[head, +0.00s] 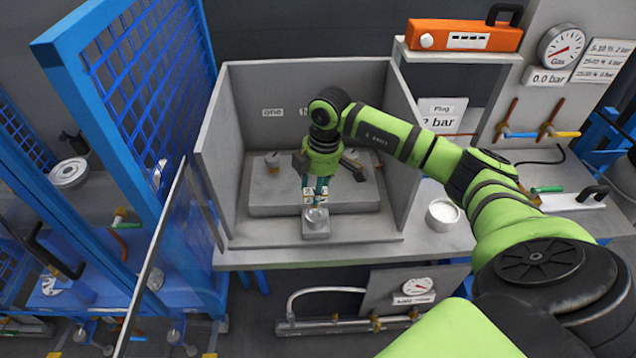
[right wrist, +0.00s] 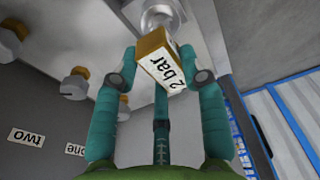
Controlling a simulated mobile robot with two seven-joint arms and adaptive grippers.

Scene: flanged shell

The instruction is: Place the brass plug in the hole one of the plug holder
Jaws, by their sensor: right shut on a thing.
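The brass plug (right wrist: 157,50), a brass-coloured block with a white "2 bar" label, is between the teal fingers of my right gripper (right wrist: 160,78), which is shut on it. In the head view my right gripper (head: 315,188) points down inside the grey booth, and the plug shows small between its fingertips. The plug is just at a round metal fitting (right wrist: 157,14); whether they touch I cannot tell. The plug holder appears to be the low grey block (head: 270,197) behind, with a "one" label (head: 272,112) on the wall above. My left gripper is out of view.
The fitting stands on a small grey block (head: 316,232) at the booth's front. Grey booth walls (head: 220,150) stand on both sides. Brass-and-grey knobs (right wrist: 75,83) sit near the labels. A white bowl (head: 442,213) stands right of the booth; a blue mesh gate (head: 140,90) stands left.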

